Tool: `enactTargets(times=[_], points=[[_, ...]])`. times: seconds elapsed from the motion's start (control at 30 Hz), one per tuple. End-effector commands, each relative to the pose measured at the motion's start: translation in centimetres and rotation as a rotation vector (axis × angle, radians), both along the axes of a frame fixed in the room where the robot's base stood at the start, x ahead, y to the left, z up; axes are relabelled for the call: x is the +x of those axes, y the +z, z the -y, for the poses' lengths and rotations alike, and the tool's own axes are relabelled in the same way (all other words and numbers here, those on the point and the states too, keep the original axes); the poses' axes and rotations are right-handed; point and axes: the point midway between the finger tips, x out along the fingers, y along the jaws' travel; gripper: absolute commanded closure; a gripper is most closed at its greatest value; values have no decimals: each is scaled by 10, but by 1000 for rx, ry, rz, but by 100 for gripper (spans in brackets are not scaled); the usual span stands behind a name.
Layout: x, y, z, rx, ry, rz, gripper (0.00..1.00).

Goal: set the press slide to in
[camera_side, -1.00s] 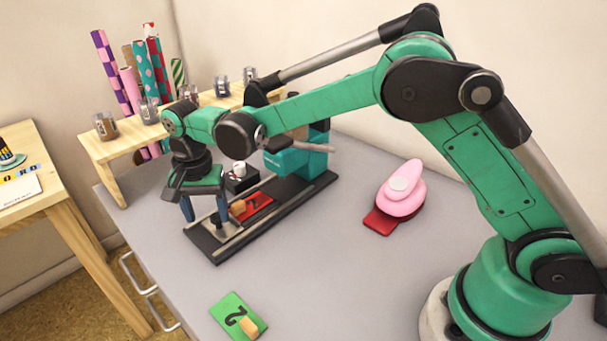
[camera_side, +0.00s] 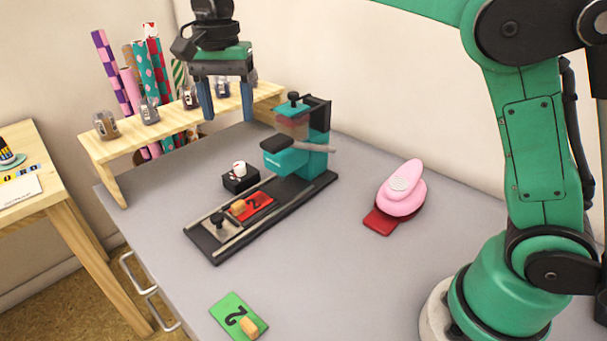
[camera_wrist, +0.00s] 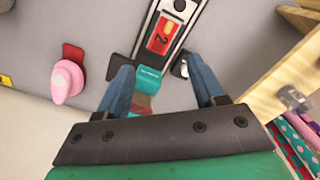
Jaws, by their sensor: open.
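The press slide is a grey plate (camera_side: 228,232) with a black knob (camera_side: 217,219). It sits at the near, outer end of the black rail base (camera_side: 280,207), away from the teal press (camera_side: 292,160). My gripper (camera_side: 228,112) is open and empty, raised well above the table behind the slide. Its blue fingers straddle the press in the wrist view.
A black box with a white top (camera_side: 239,178) stands beside the rail. A pink punch on a red base (camera_side: 400,195) is to the right. A green card (camera_side: 238,317) lies in front.

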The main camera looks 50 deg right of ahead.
Motion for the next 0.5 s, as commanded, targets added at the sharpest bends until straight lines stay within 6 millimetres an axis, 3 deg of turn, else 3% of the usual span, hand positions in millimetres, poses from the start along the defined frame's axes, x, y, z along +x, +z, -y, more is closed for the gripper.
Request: enactTargets(times=[0.5], points=[[-72,11,89,0,-292,0,38]])
